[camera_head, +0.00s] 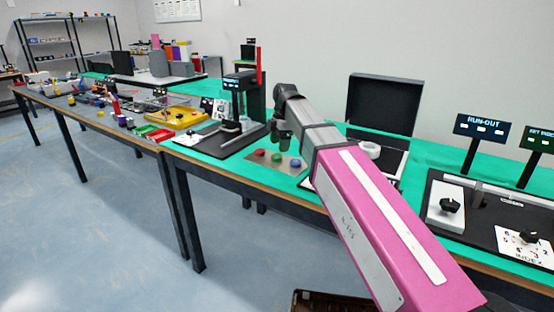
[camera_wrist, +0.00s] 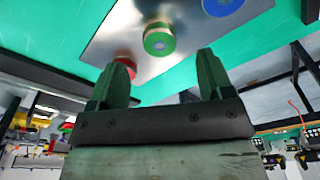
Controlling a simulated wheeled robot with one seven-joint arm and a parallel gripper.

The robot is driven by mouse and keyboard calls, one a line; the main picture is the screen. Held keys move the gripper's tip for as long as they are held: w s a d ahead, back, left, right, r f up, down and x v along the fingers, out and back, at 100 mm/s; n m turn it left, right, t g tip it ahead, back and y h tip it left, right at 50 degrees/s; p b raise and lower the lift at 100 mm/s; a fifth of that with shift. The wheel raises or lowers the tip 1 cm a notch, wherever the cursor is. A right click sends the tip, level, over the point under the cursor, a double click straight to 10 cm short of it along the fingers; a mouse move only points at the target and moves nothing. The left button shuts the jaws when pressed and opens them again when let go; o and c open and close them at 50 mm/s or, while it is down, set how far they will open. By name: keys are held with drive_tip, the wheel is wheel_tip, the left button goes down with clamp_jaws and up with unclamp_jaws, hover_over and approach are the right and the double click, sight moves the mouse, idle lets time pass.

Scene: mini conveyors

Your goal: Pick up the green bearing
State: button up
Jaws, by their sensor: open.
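The green bearing (camera_head: 277,157) lies on a metal plate (camera_head: 266,168) on the green table, between a red bearing (camera_head: 259,153) and a blue bearing (camera_head: 295,163). In the head view my gripper (camera_head: 284,134) hangs above the plate. The red bearing (camera_wrist: 124,64) is partly behind the left finger, and the blue bearing (camera_wrist: 222,5) is cut off by the top edge.
A black press-like stand (camera_head: 232,128) stands left of the plate. A dark open case (camera_head: 384,104) is behind my arm. A RUN-OUT display (camera_head: 479,130) and a knob panel (camera_head: 446,207) are at right. A yellow tray (camera_head: 176,117) is on the left table.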

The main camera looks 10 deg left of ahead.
sight(277, 155)
drive_tip(key=f, duration=0.5)
drive_tip(key=shift+s+a, duration=0.25)
drive_tip(key=shift+a, duration=0.15)
drive_tip(key=shift+r, duration=0.1)
drive_tip(key=c, duration=1.1)
